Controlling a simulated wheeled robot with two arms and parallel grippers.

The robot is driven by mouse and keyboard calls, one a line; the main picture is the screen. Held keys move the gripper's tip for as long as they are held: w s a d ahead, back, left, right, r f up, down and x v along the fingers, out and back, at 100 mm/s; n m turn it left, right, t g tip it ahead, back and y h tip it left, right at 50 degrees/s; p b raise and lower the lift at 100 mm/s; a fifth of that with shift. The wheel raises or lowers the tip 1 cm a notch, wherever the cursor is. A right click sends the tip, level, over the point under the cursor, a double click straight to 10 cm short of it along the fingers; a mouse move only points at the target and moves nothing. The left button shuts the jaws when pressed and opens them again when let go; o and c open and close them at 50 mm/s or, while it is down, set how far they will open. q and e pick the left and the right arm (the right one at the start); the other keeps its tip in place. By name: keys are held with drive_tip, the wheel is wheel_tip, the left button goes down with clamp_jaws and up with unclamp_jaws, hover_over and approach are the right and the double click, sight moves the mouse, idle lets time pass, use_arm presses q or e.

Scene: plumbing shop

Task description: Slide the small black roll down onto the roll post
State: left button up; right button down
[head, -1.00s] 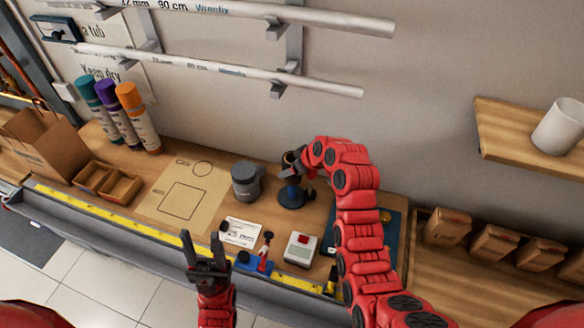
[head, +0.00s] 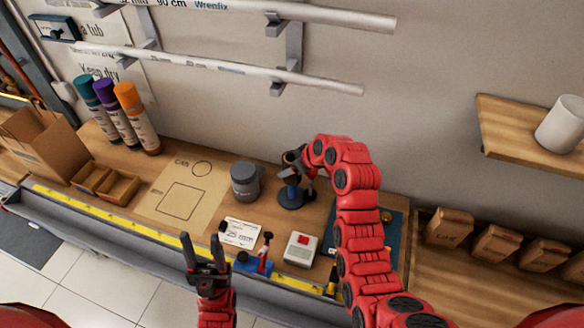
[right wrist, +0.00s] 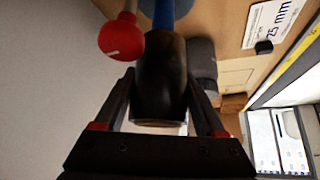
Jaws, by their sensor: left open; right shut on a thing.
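The small black roll (right wrist: 160,85) is between the fingers of my right gripper (right wrist: 160,110), which is shut on it. In the head view my right gripper (head: 298,168) is over the roll post (head: 291,198), which has a round blue base on the bench. In the right wrist view the blue post (right wrist: 163,14) runs in line with the roll and shows beyond its far end. I cannot tell whether the roll is around the post or just above it. My left gripper (head: 206,265) is open and empty, in front of the bench edge.
A grey can (head: 245,180) stands just left of the post. A red-ended tool (head: 265,252), a white box with a red button (head: 300,249) and a label card (head: 240,233) lie in front. Wall pipes (head: 220,65) run above. A red knob (right wrist: 120,38) shows beside the roll.

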drive_tip(key=shift+f, duration=0.15)
idle(0.5)
drive_tip(key=shift+f+b, duration=1.55)
drive_tip(key=shift+f, duration=0.1)
unclamp_jaws()
drive_tip(key=shift+r, duration=0.1)
